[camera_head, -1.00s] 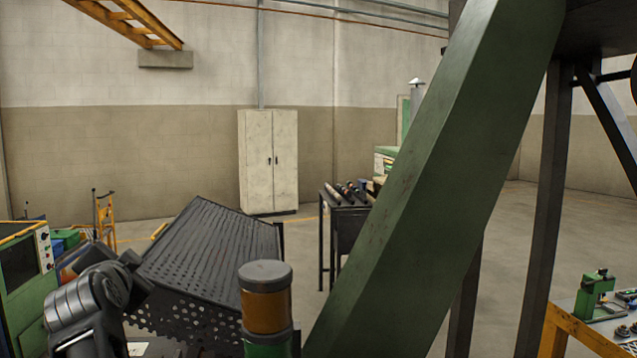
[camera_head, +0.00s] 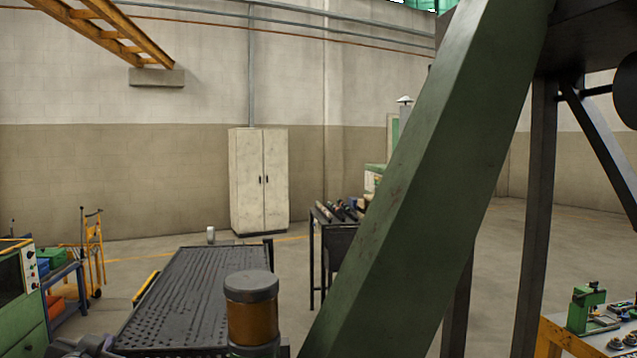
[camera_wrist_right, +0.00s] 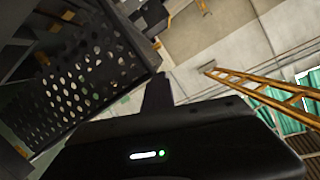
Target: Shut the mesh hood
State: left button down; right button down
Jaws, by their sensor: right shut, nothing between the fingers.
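The mesh hood (camera_head: 190,290) is a dark perforated panel at the lower middle left of the head view. Its top looks nearly level, and its near edge runs along the bottom of the picture. I cannot tell whether it is fully seated, as its lower parts are hidden. In the right wrist view its perforated wall (camera_wrist_right: 95,85) fills the left side. My right gripper (camera_wrist_right: 157,92) is shut and empty, close beside that wall; whether it touches is unclear. Dark parts of my arm show at the bottom left of the head view. My left gripper is not in view.
A green slanted beam (camera_head: 430,170) crosses the right half. An amber-banded cylinder (camera_head: 252,318) stands before the hood. A green machine (camera_head: 20,300) and yellow trolley (camera_head: 93,250) are at left. A dark rack with bars (camera_head: 335,235) stands behind, with open floor around it.

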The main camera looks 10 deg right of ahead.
jog(key=shift+f, duration=0.85)
jog(key=r+b+v, duration=0.1)
jog(key=b+v, duration=0.2)
jog(key=v, duration=0.5)
jog(key=shift+r, duration=0.3)
jog(key=shift+w, duration=0.1)
